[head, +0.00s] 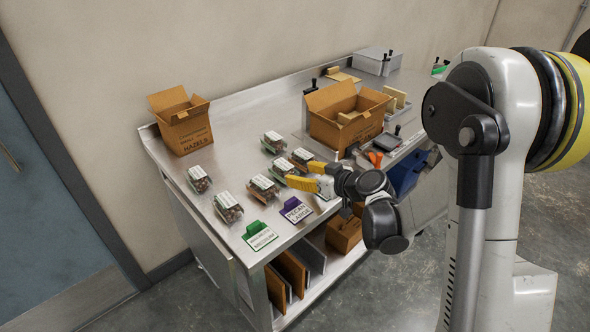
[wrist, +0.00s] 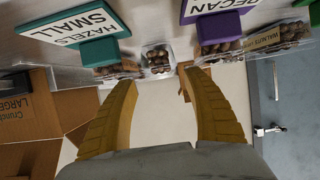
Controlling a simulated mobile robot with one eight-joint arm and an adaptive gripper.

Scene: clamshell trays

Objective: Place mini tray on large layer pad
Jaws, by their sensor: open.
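Several clear clamshell trays of nuts stand on the steel bench, including one at the left (head: 199,178) and one nearer the front (head: 228,207). My gripper (head: 303,176) is over the bench beside the right-hand trays, with its yellow fingers apart and nothing between them. In the wrist view my gripper (wrist: 158,82) is open, and a small clamshell tray (wrist: 158,60) shows beyond the gap between the fingertips. I cannot tell for sure which tray is the mini one. I cannot make out a large layer pad for certain.
A purple Pecan Large sign (head: 296,210) and a green sign (head: 260,236) stand at the front edge. An open carton (head: 345,127) stands right of the trays, and a Hazels carton (head: 183,128) at the back left. Brown sheets (head: 290,273) stand on the lower shelf.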

